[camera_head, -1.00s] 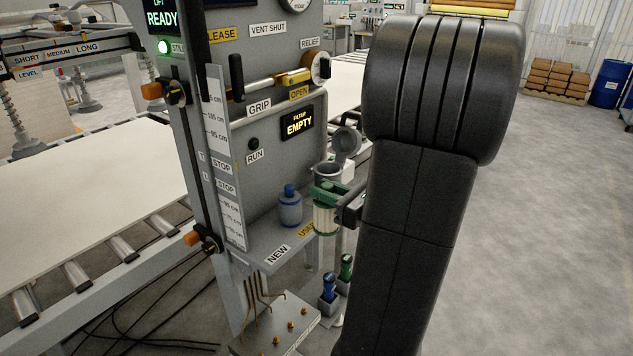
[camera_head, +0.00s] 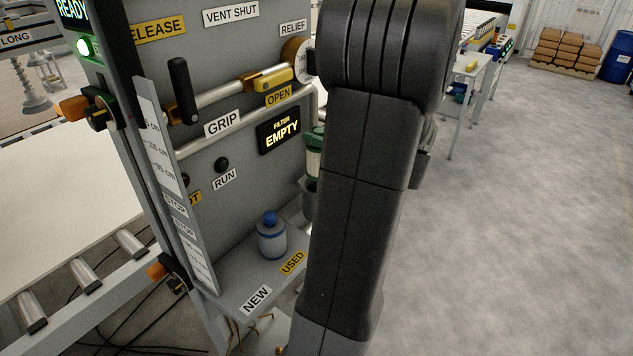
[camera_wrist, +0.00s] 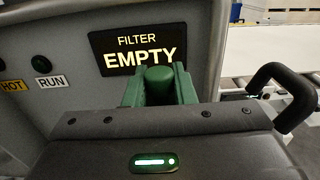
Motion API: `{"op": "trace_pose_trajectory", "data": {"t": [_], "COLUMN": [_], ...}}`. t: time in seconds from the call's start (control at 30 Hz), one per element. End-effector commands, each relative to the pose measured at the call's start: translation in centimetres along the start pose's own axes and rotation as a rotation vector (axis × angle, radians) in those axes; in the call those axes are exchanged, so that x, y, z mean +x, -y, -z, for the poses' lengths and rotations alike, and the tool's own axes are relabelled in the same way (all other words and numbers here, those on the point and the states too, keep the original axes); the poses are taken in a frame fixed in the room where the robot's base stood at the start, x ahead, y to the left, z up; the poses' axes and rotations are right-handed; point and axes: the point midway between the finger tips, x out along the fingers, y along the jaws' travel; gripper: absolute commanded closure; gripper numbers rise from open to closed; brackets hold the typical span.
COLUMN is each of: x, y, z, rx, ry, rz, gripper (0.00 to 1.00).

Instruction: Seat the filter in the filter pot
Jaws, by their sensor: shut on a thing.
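The filter has a green top and a pale body; in the head view the filter (camera_head: 314,163) shows as a narrow strip left of my arm. In the wrist view its green top (camera_wrist: 160,84) sits between the green fingers of my gripper (camera_wrist: 160,92), which is shut on it. A dark grey round rim, which looks like the filter pot (camera_head: 309,188), shows just below the filter's body. My arm hides most of the pot, so I cannot tell whether the filter is above it or partly inside. The display (camera_head: 281,131) reads FILTER EMPTY.
A blue-capped bottle (camera_head: 271,236) stands on the shelf by the NEW and USED labels. The grey panel (camera_head: 235,165) with its GRIP bar (camera_head: 222,95) is close on the left. A black curved handle (camera_wrist: 285,92) rises at right in the wrist view. Open floor lies right.

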Motion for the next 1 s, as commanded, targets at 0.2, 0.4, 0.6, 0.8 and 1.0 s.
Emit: {"op": "trace_pose_trajectory", "data": {"t": [0.2,0.4,0.6,0.8,1.0], "x": [0.0,0.0,0.0,0.0,0.0], "y": [0.0,0.0,0.0,0.0,0.0], "z": [5.2,7.4,9.2,11.4,11.7], "rx": [0.005,0.0,0.003,0.001,-0.002], "ry": [0.0,0.001,0.0,0.0,0.0], "rz": [0.0,0.0,0.0,0.0,-0.001], "gripper": [1.0,1.0,1.0,1.0,1.0]}}
